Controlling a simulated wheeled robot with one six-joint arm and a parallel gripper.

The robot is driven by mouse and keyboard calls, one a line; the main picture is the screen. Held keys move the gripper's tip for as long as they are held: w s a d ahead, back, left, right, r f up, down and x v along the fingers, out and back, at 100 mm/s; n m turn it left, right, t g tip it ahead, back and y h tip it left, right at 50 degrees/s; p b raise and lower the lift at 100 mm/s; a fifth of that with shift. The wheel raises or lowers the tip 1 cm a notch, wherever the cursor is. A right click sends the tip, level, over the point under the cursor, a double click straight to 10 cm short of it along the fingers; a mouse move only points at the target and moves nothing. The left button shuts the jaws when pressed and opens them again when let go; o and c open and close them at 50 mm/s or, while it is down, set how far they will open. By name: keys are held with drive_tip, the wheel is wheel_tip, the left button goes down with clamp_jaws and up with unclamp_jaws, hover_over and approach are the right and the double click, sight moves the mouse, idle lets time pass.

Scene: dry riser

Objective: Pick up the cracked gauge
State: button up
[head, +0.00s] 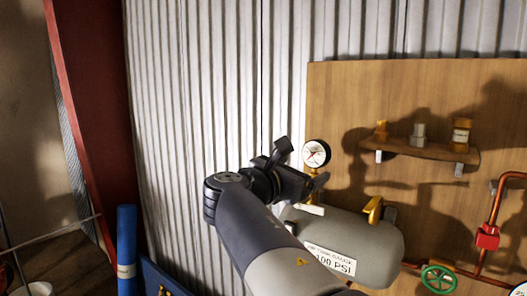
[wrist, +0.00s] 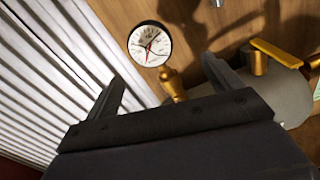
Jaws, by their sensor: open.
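The gauge (head: 316,153) has a round white face with a black rim and stands upright on a brass stem above the grey tank (head: 378,238). In the wrist view the gauge (wrist: 150,45) shows dark lines across its face, which look like cracks, and a red needle. Its brass stem (wrist: 173,84) runs down behind the gripper body. My gripper (head: 300,163) is open just left of and in front of the gauge. In the wrist view the gauge and stem lie beyond and between the two fingers of my gripper (wrist: 163,75), apart from both as far as I can tell.
A yellow valve handle (head: 374,209) sits on the tank right of the gauge. A wooden shelf (head: 420,150) with small fittings is on the wooden board. Red pipes (head: 497,210) and a green handwheel (head: 438,279) are at right. A corrugated wall (head: 200,110) stands at left.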

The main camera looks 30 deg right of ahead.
sight(320, 152)
drive_tip(key=shift+n, duration=0.3)
drive_tip(key=p+x, duration=0.1)
drive_tip(key=x, duration=0.2)
drive_tip(key=r+p+x, duration=0.1)
drive_tip(key=x, duration=0.3)
drive_tip(key=p+x, duration=0.1)
drive_tip(key=x, duration=0.3)
drive_tip(key=shift+w+a+r, duration=0.15)
drive_tip(key=shift+w+r, duration=0.2)
drive_tip(key=c, duration=1.2)
